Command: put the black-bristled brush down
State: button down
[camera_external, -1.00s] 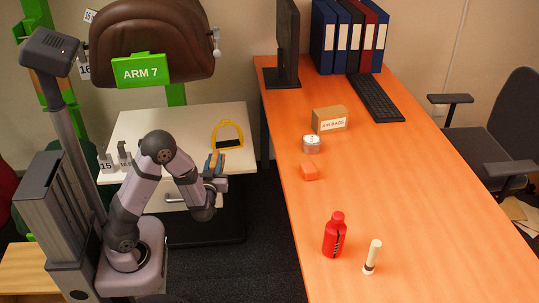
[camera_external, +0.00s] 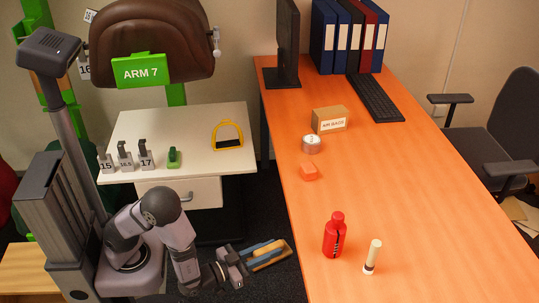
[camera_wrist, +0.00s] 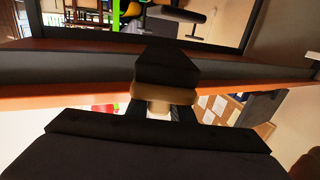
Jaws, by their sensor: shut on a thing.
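My gripper (camera_external: 243,261) is low at the bottom middle of the external view, over the dark floor between the white table and the orange desk. The brush is clear of both tabletops in the external view.
The orange desk (camera_external: 400,200) bears a red bottle (camera_external: 335,236), a white cylinder (camera_external: 372,257), an orange block (camera_external: 310,172), a tin (camera_external: 311,144) and a box (camera_external: 328,119).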

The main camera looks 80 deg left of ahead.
jog(key=shift+s+a+r+n+g+y, duration=0.25)
jog(key=shift+s+n+g+y, duration=0.15)
jog(key=shift+y, duration=0.2)
jog(key=shift+s+a+r+n+g+y, duration=0.1)
jog(key=shift+s+a+n+g+y, duration=0.15)
jog(key=shift+n+y, duration=0.3)
jog(key=s+a+f+n+g+y, duration=0.3)
jog(key=s+f+n+g+y, duration=0.25)
jog(key=f, duration=0.35)
notch_tip(320, 180, up, 28)
jog(key=m+t+h+p, duration=0.5)
jog(key=m+t+p, duration=0.1)
jog(key=p, duration=2.7)
jog(key=shift+d+f+h, duration=0.2)
jog(key=shift+f+h, duration=0.05)
jog(key=shift+h, duration=0.15)
jog(key=shift+s, duration=0.1)
